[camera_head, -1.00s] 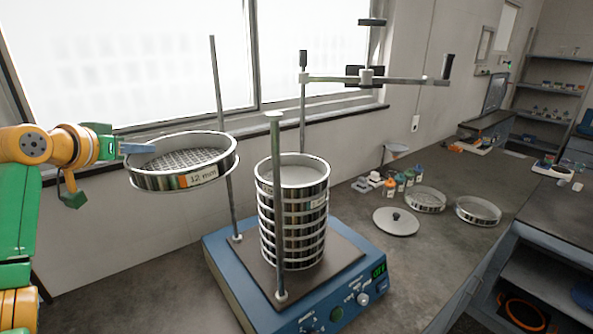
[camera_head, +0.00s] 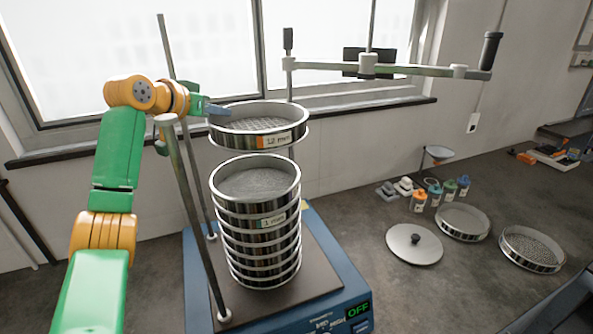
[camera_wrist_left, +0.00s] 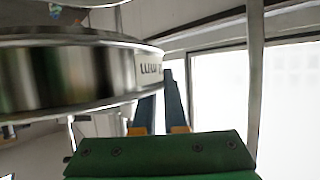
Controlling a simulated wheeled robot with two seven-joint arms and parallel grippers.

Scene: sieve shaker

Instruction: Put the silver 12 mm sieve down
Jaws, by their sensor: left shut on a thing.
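The silver 12 mm sieve (camera_head: 258,127) is in the air above the sieve stack (camera_head: 257,235) on the blue shaker. It looks about level, with a gap below it. My left gripper (camera_head: 214,109) is shut on the sieve's left rim. The left wrist view shows the sieve (camera_wrist_left: 75,75) close up beside the fingers (camera_wrist_left: 160,105). My right gripper is not in view.
The shaker (camera_head: 345,270) has upright rods around the stack, with a clamp bar (camera_head: 390,69) swung to the right. A lid (camera_head: 414,243), two sieves (camera_head: 463,222) (camera_head: 532,249) and small bottles (camera_head: 440,192) stand on the bench at the right. The display reads OFF.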

